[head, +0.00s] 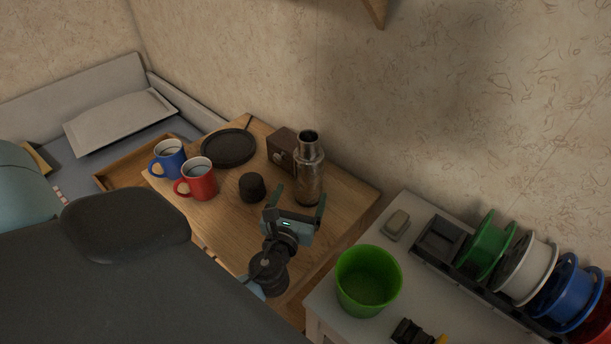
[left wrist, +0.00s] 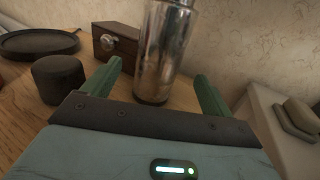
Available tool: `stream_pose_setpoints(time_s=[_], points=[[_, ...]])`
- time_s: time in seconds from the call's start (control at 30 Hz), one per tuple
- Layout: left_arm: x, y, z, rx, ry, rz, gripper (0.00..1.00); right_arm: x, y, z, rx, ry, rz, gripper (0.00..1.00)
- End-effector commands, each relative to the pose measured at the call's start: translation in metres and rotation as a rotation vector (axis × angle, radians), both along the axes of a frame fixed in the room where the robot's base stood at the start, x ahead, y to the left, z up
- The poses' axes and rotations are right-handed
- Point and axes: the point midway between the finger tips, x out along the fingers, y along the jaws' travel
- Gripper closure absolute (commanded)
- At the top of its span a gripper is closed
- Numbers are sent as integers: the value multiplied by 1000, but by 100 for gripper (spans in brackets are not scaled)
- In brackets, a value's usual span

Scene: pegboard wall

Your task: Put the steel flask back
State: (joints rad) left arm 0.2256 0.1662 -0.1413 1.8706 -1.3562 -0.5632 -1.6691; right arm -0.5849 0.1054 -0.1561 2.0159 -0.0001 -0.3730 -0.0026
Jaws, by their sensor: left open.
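The steel flask (head: 310,181) stands upright on the wooden table, near its back right edge. It has a dark open top. In the left wrist view the flask (left wrist: 163,55) rises just ahead of my fingers, and its top is cut off by the frame. My left gripper (head: 297,196) is open in front of the flask, with its green fingers spread to either side. In the left wrist view the flask lies between the lines of the fingers (left wrist: 155,82), and I cannot tell whether it is between the tips. My right gripper is not in view.
On the wooden table (head: 224,232) are a red mug (head: 199,183), a blue mug (head: 170,160), a black pan (head: 229,149), a wooden box (head: 281,146) and a dark round object (head: 252,187). A white cabinet to the right holds a green bucket (head: 367,282) and spools (head: 524,267).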

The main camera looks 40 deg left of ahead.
Motion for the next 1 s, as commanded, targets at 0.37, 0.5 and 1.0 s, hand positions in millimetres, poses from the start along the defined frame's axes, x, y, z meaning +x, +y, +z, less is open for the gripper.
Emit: stream_pose_setpoints(time_s=[0.37, 0.5, 1.0], points=[[-37, -15, 0, -1, 0, 1, 14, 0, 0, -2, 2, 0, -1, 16], [-38, -15, 0, -1, 0, 1, 14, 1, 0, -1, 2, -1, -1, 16], [-38, -15, 0, -1, 0, 1, 14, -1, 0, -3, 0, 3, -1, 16]])
